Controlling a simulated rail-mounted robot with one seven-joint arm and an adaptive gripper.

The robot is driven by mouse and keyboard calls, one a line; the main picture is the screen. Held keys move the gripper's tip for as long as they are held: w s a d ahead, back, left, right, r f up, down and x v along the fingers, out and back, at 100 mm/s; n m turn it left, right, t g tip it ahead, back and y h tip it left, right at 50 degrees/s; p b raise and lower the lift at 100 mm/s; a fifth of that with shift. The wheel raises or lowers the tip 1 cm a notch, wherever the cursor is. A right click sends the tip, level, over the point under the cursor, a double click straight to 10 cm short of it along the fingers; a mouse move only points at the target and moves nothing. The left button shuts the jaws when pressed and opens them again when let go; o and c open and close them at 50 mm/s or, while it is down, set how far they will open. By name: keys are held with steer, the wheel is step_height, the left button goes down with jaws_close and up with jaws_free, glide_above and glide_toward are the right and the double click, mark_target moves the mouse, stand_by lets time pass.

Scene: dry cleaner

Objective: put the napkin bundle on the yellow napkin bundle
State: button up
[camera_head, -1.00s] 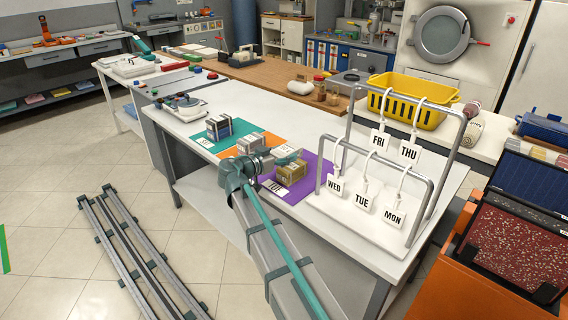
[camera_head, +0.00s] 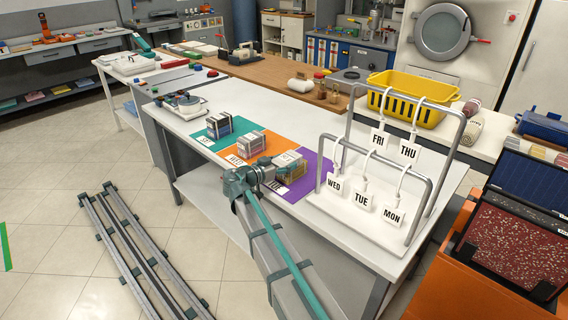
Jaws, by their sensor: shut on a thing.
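The yellow napkin bundle (camera_head: 293,176) sits on the purple mat, partly hidden by a paler piece above it and by my gripper. My gripper (camera_head: 274,170) is at its left side, shut on a pale grey napkin bundle (camera_head: 288,158). The held bundle is over the yellow one. At this size I cannot tell whether the two touch. My gripper's fingers are mostly hidden by my wrist.
A grey banded bundle (camera_head: 219,125) stands on the teal mat (camera_head: 199,137), another (camera_head: 250,144) on the orange mat (camera_head: 272,143). The purple mat (camera_head: 318,165) ends near a metal rack (camera_head: 430,185) with day tags. A yellow basket (camera_head: 410,105) stands behind.

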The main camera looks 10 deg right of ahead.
steer(key=shift+f, duration=0.15)
steer(key=o, duration=1.2)
steer(key=shift+r, duration=0.2)
steer(key=shift+r+p, duration=0.15)
steer(key=shift+p, duration=0.2)
steer(key=b+v, duration=0.1)
steer(key=v, duration=0.5)
steer(key=b+v, duration=0.1)
steer(key=v, duration=0.5)
steer(key=shift+f, duration=0.25)
